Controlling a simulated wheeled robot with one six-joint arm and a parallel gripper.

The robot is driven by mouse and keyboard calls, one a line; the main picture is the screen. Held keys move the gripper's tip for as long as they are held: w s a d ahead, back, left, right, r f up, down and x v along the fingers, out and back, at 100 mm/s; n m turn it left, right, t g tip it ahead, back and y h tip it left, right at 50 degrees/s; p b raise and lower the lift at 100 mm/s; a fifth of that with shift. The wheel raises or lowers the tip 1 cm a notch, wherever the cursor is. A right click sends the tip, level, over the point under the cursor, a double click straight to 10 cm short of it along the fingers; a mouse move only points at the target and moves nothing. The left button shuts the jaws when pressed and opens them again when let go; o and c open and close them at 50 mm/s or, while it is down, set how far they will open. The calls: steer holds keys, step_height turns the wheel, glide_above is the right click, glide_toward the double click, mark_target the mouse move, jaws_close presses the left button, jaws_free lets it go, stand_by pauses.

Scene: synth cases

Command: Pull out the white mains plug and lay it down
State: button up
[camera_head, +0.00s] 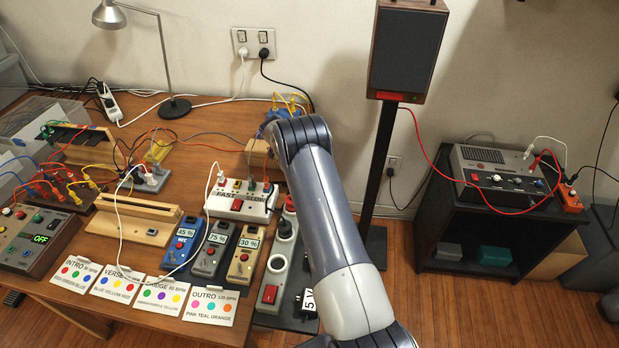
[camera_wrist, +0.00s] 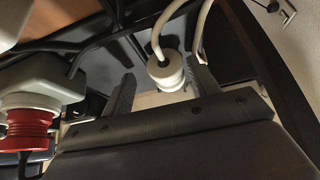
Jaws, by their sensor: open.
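In the wrist view a white round plug (camera_wrist: 167,72) with a white cable rising from its top shows between the two grey fingers of my gripper (camera_wrist: 162,88). The fingers are apart, one on each side of the plug in the picture. I cannot tell whether either touches it. A pale surface lies under the plug. In the head view my own arm hides the gripper and its surroundings.
A grey housing with a red ringed connector (camera_wrist: 27,125) sits close left of my gripper in the wrist view. Dark cables cross behind. In the head view the wooden table (camera_head: 205,128) carries several devices and loose cables. A speaker (camera_head: 408,50) on a black stand is right of my arm.

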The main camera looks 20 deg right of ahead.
steer(key=shift+r, duration=0.1)
steer(key=b+v, duration=0.1)
steer(key=v, duration=0.9)
steer(key=shift+a+r+b, duration=0.15)
steer(key=shift+r+b, duration=0.15)
steer(key=shift+b, duration=0.1)
steer(key=shift+w, duration=0.1)
steer(key=shift+p+x, duration=0.55)
steer(key=shift+x, duration=3.2)
